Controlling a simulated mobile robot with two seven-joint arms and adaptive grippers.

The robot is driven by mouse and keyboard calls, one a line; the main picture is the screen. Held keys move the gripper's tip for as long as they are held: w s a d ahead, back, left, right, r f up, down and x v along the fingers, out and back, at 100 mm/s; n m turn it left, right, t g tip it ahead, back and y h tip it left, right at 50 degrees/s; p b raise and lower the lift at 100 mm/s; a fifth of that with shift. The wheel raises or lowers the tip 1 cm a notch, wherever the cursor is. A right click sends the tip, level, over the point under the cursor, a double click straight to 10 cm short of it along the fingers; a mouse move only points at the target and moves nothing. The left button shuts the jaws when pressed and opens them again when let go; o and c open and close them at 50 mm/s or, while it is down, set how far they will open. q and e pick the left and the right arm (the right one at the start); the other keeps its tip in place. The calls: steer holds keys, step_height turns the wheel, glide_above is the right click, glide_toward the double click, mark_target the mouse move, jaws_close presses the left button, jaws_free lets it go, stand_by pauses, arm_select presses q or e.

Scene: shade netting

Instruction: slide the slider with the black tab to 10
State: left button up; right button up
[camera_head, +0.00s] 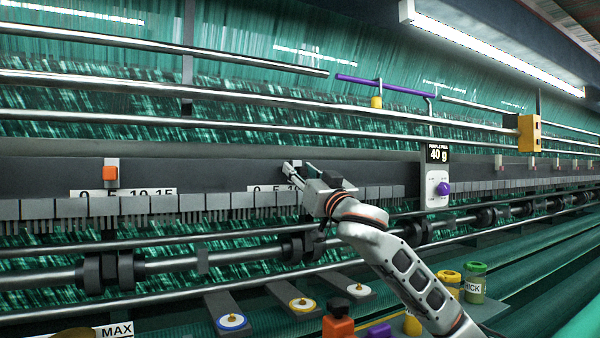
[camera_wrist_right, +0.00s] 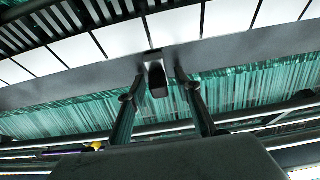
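The slider with the black tab (camera_wrist_right: 158,82) sits on the grey rail in the wrist view. My right gripper (camera_wrist_right: 160,77) has its two fingers apart, one on each side of the tab, with gaps visible between. In the head view my right gripper (camera_head: 293,168) is at the rail, in front of the second number scale (camera_head: 268,190). My left gripper is not in view.
A row of grey comb teeth (camera_head: 160,205) runs below the scales. A panel marked 40 g with a purple knob (camera_head: 443,188) stands to the right. Steel bars (camera_head: 200,78) cross above the rail. Colored round buttons (camera_head: 232,321) and jars (camera_head: 474,283) are lower down.

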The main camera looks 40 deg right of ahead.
steer(key=v, duration=1.2)
steer(key=shift+f, duration=0.1)
stand_by(0.7)
